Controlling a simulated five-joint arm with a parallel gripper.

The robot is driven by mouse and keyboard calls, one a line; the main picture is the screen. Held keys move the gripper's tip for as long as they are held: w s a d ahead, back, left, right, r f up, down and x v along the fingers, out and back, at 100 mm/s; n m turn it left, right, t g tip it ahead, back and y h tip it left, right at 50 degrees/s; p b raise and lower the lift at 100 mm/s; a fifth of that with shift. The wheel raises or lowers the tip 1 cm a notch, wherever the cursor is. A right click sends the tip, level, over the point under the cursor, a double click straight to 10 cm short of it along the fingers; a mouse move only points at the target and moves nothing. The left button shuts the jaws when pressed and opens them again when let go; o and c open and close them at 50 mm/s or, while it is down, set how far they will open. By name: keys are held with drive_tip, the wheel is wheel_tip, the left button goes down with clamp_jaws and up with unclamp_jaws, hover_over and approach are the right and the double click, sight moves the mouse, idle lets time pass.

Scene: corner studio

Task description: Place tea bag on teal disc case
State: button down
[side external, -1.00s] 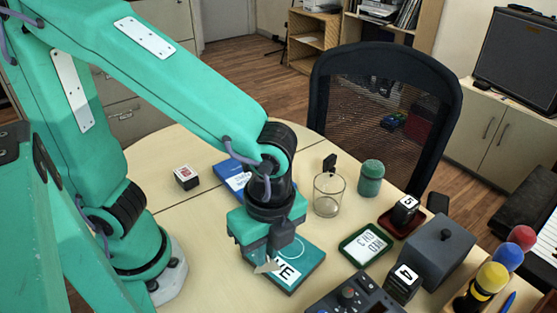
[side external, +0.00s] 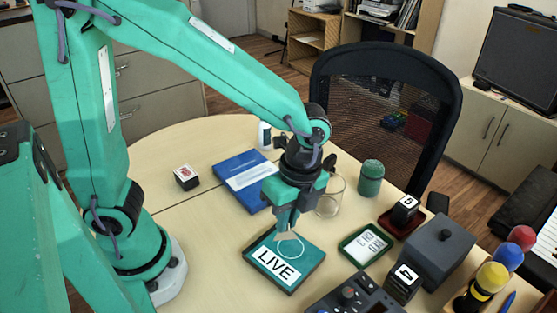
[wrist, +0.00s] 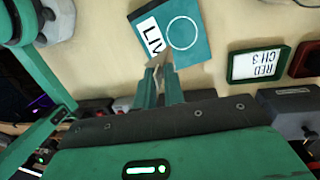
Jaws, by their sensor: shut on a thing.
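The teal disc case (side external: 305,275) lies flat on the table, with a white "LIVE" label and a pale ring printed on top. It also shows in the wrist view (wrist: 198,47). My gripper (side external: 286,229) is over the case's far part, pointing down. It is shut on the tea bag (side external: 288,237), a small pale tan piece partly hidden by the fingers. In the wrist view the tea bag (wrist: 159,60) sticks out beyond the fingertips (wrist: 160,78) and overlaps the case edge near the label. I cannot tell whether it touches the case.
A blue case (side external: 240,180) and a clear glass (side external: 330,196) stand behind my gripper. A green-framed "RED CH 3" sign (side external: 366,245) lies to the right. A control box (side external: 352,295) is in front, and a grey box (side external: 438,252) is farther right. The table's left part is mostly clear.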

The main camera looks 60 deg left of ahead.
drive_tip(key=shift+w+a, duration=0.85)
drive_tip(key=shift+w, duration=0.05)
hover_over(285, 251)
drive_tip(key=shift+w+d+f, duration=0.1)
drive_tip(key=shift+w+f, duration=0.1)
drive_tip(key=shift+f, duration=2)
drive_tip(key=shift+w+d+f, duration=0.1)
drive_tip(key=shift+w+f, duration=0.05)
drive_tip(key=shift+f, duration=2)
drive_tip(key=c, duration=1.5)
unclamp_jaws()
drive_tip(key=shift+o, duration=0.2)
drive_tip(key=shift+r, duration=0.2)
wheel_tip(285, 251, up, 12)
drive_tip(key=w, duration=0.2)
drive_tip(key=shift+f, duration=0.25)
drive_tip(key=shift+w+a, duration=0.1)
